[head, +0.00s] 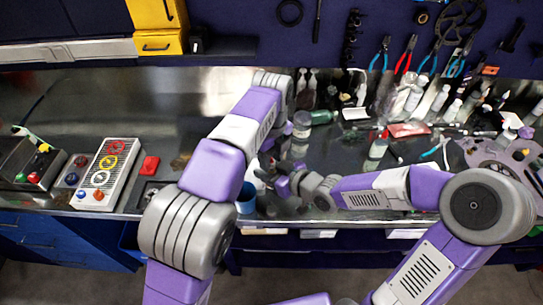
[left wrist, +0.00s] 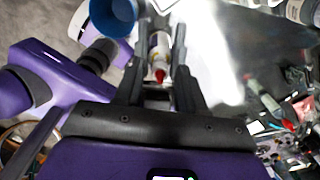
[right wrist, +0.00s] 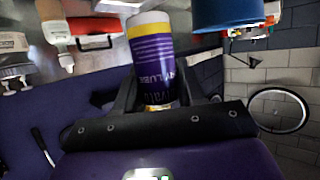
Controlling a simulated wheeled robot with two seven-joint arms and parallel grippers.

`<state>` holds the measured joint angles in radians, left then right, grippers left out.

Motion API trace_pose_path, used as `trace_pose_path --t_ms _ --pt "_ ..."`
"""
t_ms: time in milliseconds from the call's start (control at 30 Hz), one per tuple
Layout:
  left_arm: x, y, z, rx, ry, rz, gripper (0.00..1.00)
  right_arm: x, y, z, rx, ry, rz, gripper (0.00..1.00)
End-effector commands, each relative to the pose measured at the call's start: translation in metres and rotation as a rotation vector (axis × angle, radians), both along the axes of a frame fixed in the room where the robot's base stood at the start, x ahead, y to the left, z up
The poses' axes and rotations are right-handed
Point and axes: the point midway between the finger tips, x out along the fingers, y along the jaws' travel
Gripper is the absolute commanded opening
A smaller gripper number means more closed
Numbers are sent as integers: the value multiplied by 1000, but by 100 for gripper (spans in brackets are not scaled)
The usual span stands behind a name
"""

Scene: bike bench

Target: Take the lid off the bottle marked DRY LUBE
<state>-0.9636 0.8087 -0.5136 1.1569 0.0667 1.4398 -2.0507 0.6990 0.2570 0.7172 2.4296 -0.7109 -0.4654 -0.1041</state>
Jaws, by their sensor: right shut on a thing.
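The DRY LUBE bottle (right wrist: 152,55) is purple with a yellow band and a white end. In the right wrist view it stands between the fingers of my right gripper (right wrist: 168,90), which is shut on it. The white end points away from the palm, and the fingers hide the other end. My left gripper (left wrist: 158,45) has its fingers apart. A white bottle with a red tip (left wrist: 160,58) shows between or beyond them; I cannot tell its depth.
A blue container (head: 246,196) stands at the bench's front edge, close to my grippers. Several bottles and tools crowd the bench to the right.

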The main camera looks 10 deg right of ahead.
Motion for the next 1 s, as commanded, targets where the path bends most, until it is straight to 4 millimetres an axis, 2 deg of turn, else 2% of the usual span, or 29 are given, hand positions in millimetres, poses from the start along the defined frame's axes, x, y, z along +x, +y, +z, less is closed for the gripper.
trace_pose_path --t_ms 67,300,333,533,800,1000 --pt "0 0 0 0 0 0 40 0 0 0 1 -1 0 0" --pt "0 0 0 0 0 0 3 0 0 0 1 -1 0 0" --pt "0 0 0 0 0 0 0 0 0 0 1 -1 0 0" --pt "0 0 0 0 0 17 0 0 0 0 1 -1 0 0" --pt "0 0 1 -1 0 264 0 0 0 0 1 -1 0 0" --pt "0 -1 1 -1 -1 297 0 0 0 0 1 -1 0 0"
